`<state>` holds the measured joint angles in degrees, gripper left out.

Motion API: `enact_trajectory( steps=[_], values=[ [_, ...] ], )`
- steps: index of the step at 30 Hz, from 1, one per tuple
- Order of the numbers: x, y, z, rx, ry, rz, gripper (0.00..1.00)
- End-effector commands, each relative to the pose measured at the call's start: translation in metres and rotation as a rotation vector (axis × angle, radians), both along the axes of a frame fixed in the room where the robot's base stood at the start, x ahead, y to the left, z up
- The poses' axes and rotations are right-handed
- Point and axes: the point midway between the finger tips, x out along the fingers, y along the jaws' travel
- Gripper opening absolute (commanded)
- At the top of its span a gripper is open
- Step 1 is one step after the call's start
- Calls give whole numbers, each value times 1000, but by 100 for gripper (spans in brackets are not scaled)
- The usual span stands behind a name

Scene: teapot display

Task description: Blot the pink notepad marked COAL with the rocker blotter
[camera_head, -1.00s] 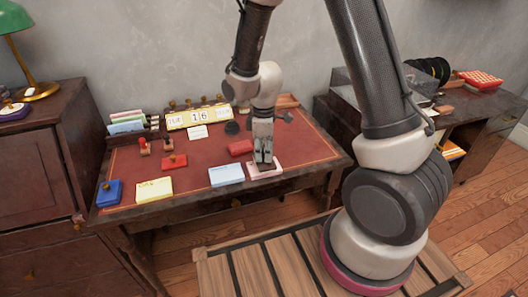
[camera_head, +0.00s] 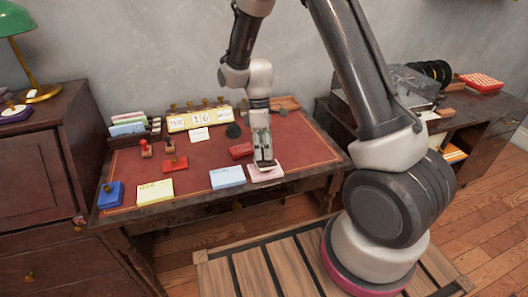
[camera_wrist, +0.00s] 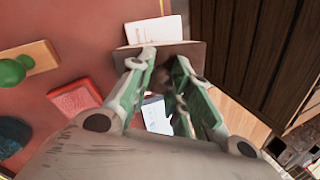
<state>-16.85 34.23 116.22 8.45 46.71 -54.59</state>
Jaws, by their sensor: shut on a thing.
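The pink notepad (camera_head: 267,174) lies near the front right of the desk's red top, and part of it shows in the wrist view (camera_wrist: 147,31). Its lettering is hidden or too small to read. My gripper (camera_head: 264,160) is over this pad, fingers pointing down and slightly tilted. In the wrist view my gripper (camera_wrist: 165,72) is shut on a brown wooden piece, the rocker blotter (camera_wrist: 192,52). The blotter covers part of the pad. I cannot tell whether its underside touches the paper.
A light blue notepad (camera_head: 227,177) lies just left, and a yellow one (camera_head: 155,191) farther left. A red block (camera_head: 240,150) and dark lump (camera_head: 233,130) sit behind my gripper. A calendar block (camera_head: 200,118) stands at the back. The desk's front edge is close.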

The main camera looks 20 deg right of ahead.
Motion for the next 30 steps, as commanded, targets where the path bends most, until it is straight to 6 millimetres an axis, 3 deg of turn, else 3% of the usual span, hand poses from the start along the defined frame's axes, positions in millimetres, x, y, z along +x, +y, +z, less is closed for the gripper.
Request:
enact_trajectory(
  steps=[7, 17, 30],
  values=[
    [6, -1, 0, 6, 99, -1, 0],
    [6, -1, 0, 6, 106, 0, 0],
    [-6, 0, 0, -7, -83, 2, 0]
  ],
)
